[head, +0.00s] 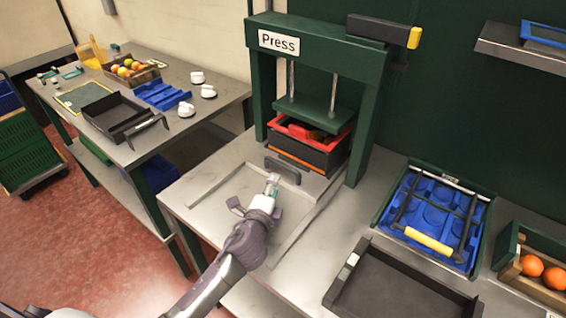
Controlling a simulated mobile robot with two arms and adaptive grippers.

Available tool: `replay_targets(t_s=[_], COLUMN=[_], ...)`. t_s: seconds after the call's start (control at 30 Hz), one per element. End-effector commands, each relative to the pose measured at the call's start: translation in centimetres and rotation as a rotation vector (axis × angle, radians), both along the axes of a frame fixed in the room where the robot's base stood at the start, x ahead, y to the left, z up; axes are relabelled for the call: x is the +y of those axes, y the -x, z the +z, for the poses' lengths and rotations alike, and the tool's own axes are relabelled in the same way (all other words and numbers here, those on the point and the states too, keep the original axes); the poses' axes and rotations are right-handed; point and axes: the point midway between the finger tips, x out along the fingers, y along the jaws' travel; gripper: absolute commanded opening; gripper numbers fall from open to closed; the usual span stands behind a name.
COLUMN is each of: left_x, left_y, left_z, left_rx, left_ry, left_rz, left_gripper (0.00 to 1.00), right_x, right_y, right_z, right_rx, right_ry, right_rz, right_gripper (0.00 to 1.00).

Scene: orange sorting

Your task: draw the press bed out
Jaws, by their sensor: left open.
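The green press (375,110) stands on the grey bench, with its sign on the top beam. The press bed shows as a dark handle (283,170) at the front, with a flat pale framed area (235,200) before it. A black crate (318,155) with a red inner part sits inside the press, beneath the green pressing plate (314,113). My left gripper (271,184) is open, just in front of the handle. I cannot tell whether it touches the handle. My right gripper is not in view.
A lever with a yellow end (414,38) juts from the press top. A black tray (400,285), a blue moulded tray with a yellow-gripped handle (428,241) and a wooden crate of oranges (548,290) stand right. A side table (215,117) with trays is at left.

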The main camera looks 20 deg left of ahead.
Motion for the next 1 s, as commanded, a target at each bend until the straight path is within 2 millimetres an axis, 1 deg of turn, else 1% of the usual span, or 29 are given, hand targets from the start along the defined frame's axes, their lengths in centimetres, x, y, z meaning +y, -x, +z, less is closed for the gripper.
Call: replay_targets(t_s=[0.03, 0.1, 0.17, 0.23, 0.3, 0.4, 0.5, 0.57, 0.7, 0.83, 0.93, 0.97, 1.0], left_x=[0.1, 0.1, 0.2, 0.3, 0.4, 0.4, 0.5, 0.5, 0.6, 0.6, 0.6, 0.6, 0.6], left_y=[-1.3, -2.8, -4.1, -5.6, -6.9, -8.5, -9.6, -10.1, -10.5, -10.6, -10.6, -10.6, -10.6], left_z=[0.1, -0.2, -0.5, -0.7, -1.0, -1.4, -1.6, -1.7, -1.8, -1.8, -1.8, -1.8, -1.8], left_rx=[-0.002, -0.001, -0.001, -0.001, -0.001, 0.000, 0.000, -0.001, 0.000, 0.000, 0.000, 0.000, 0.000], left_ry=[0.000, 0.002, 0.001, 0.002, 0.004, 0.003, 0.003, 0.003, 0.004, 0.004, 0.004, 0.004, 0.004], left_rz=[0.002, 0.002, 0.003, 0.002, 0.003, 0.001, 0.002, 0.001, 0.002, 0.002, 0.002, 0.002, 0.002], left_gripper=[0.41, 0.41, 0.41, 0.41, 0.41, 0.41, 0.41, 0.41, 0.41, 0.41, 0.41, 0.38, 0.31], right_x=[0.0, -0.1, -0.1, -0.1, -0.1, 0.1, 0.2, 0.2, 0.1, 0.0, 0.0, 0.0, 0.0], right_y=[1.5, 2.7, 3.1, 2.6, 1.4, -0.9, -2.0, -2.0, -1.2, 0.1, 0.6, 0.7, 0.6], right_z=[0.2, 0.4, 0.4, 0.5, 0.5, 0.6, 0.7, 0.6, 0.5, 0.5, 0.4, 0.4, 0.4], right_rx=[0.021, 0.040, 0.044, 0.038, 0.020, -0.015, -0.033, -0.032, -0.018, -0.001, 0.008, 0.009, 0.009], right_ry=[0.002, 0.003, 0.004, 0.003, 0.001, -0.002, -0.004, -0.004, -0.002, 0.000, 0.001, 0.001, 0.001], right_rz=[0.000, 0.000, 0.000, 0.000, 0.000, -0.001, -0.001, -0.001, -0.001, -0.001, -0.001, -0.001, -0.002], right_gripper=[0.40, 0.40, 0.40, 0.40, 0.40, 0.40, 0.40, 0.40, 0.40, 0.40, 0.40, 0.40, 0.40])
